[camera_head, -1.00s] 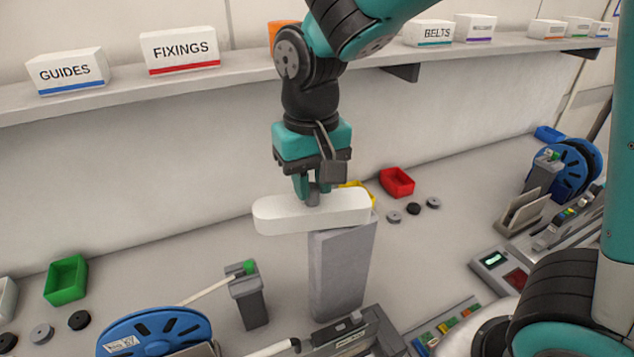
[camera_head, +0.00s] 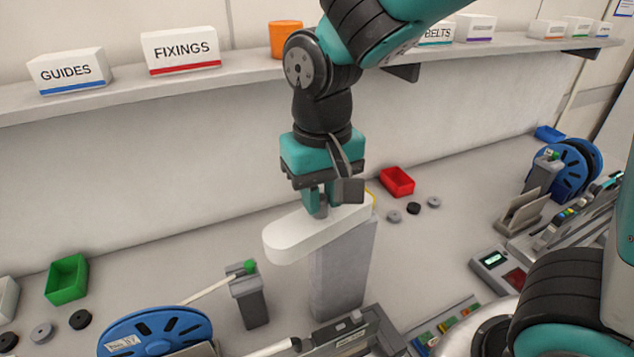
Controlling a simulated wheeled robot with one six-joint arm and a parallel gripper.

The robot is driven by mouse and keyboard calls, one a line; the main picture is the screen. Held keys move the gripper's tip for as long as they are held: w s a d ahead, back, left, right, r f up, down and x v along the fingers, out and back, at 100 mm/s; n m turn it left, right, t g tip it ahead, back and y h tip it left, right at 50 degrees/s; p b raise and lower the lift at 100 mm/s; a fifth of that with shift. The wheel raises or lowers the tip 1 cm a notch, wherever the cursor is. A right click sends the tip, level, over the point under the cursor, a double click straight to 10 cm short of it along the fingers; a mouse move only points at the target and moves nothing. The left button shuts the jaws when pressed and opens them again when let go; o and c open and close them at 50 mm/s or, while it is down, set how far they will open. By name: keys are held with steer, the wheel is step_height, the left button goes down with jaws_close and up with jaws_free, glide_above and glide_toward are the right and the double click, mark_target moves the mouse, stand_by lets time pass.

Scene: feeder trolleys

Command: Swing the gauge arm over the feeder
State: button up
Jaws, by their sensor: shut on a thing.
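The white gauge arm (camera_head: 300,236) is a rounded bar on top of a grey post (camera_head: 342,270). Its free end points to the left and toward the front. My gripper (camera_head: 319,210) points down and is shut on a small grey knob on top of the gauge arm; the fingers partly hide the knob. The feeder (camera_head: 350,335) lies at the bottom in front of the post, cut off by the picture edge. A blue reel (camera_head: 160,335) is beside it at the lower left. The gauge arm's free end is behind and above the feeder's left part.
A small grey post with a green top (camera_head: 249,290) stands left of the gauge post. A green bin (camera_head: 67,280) is at the left, a red bin (camera_head: 397,181) behind. A shelf with labelled boxes (camera_head: 180,50) runs along the wall. Another feeder with a blue reel (camera_head: 572,170) is at right.

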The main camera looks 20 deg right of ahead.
steer(key=shift+s+d, duration=0.35)
steer(key=shift+s, duration=0.3)
steer(key=shift+o, duration=0.2)
steer(key=shift+s+d, duration=0.1)
steer(key=shift+o, duration=0.2)
steer(key=shift+s, duration=0.1)
steer(key=shift+o, duration=0.4)
steer(key=shift+s+d, duration=0.5)
steer(key=shift+c, duration=0.8)
steer(key=shift+s+d+p, duration=0.3)
steer(key=shift+s+d, duration=0.1)
steer(key=shift+d, duration=0.15)
steer(key=o, duration=0.6)
steer(key=shift+d, duration=0.1)
